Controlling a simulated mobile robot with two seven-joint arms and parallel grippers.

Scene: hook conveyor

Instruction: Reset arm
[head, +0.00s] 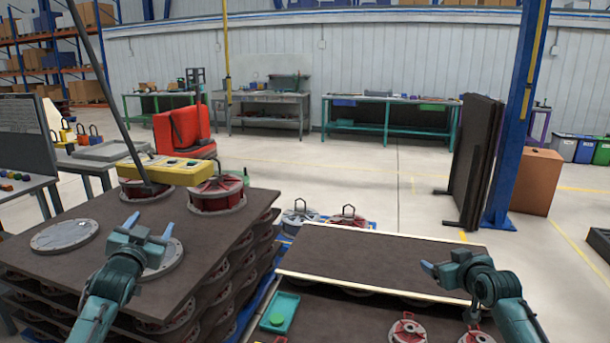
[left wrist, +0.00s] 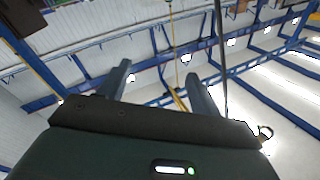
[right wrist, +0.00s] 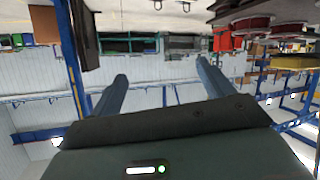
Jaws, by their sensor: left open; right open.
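My left gripper (head: 149,231) is open and empty in the head view, raised over the left stack of brown boards. In the left wrist view its two fingers (left wrist: 158,85) stand apart with only ceiling and wall beyond. My right gripper (head: 450,268) is open and empty in the head view, above the right stack near its right end. In the right wrist view its fingers (right wrist: 147,90) are apart with nothing between them. Both arms are bent upward from the bottom of the head view, apart from each other.
The left stack (head: 85,262) bears red and grey round parts (head: 217,195) and a yellow hoist bar (head: 165,171) on a dark pole. The lower right stack (head: 375,258) has a bare top board. A green tray (head: 279,313) lies before it. Open floor (head: 330,180) lies behind.

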